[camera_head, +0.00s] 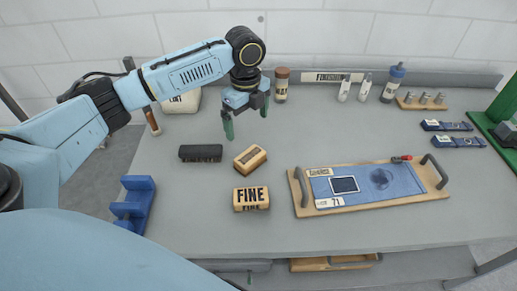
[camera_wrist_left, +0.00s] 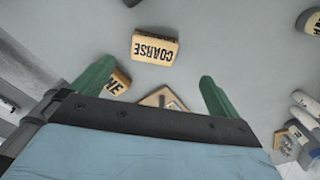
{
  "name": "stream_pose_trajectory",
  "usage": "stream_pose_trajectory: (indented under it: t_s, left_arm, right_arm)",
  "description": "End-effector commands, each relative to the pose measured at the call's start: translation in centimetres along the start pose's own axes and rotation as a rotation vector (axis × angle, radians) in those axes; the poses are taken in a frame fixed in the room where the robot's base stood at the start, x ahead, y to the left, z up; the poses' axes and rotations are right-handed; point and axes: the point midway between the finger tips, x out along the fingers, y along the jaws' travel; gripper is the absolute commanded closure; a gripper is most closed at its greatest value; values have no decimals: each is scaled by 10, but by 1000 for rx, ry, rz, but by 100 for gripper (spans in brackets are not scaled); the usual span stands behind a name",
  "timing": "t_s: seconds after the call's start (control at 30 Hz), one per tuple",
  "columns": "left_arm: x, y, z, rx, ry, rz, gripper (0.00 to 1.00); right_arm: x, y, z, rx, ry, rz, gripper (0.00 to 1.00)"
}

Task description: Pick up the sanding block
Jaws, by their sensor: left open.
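Three sanding blocks stand on the grey bench left of centre: a dark block (camera_head: 200,153), a tan wooden block (camera_head: 250,160) and a block marked FINE (camera_head: 251,198) nearer the front. My left gripper (camera_head: 246,117) hangs above and behind the tan block, open and empty, its green fingers pointing down. In the left wrist view, a block marked COARSE (camera_wrist_left: 155,47) lies beyond the fingertips. A wooden piece (camera_wrist_left: 162,98) shows between the fingers, partly hidden by the gripper body. Part of the FINE block (camera_wrist_left: 118,82) shows by the left finger. My right gripper is out of view.
A wooden tray (camera_head: 435,187) with a blue panel and handles occupies the right. A blue holder (camera_head: 134,202) stands at the left edge. A brown-capped jar (camera_head: 281,87), white bottles (camera_head: 345,90) and a blue-capped bottle (camera_head: 393,83) line the back. Clear bench surrounds the blocks.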

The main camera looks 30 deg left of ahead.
Motion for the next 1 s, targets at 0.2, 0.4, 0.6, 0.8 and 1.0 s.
stream_pose_trajectory:
  t_s: [0.2, 0.4, 0.6, 0.8, 1.0]
  left_arm:
    - [44, 2, -1, 0, 1, 5, 0]
    - [70, 1, -1, -1, 0, 2, 0]
    - [85, 2, -3, 0, 0, 2, 0]
    - [115, 4, -5, -1, 0, 2, 0]
    - [125, 4, -5, 1, -1, 0, 0]
  right_arm:
    - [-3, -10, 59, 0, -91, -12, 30]
    - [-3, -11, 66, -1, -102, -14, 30]
    - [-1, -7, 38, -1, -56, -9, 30]
    - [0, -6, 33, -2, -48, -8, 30]
    - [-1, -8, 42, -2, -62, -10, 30]
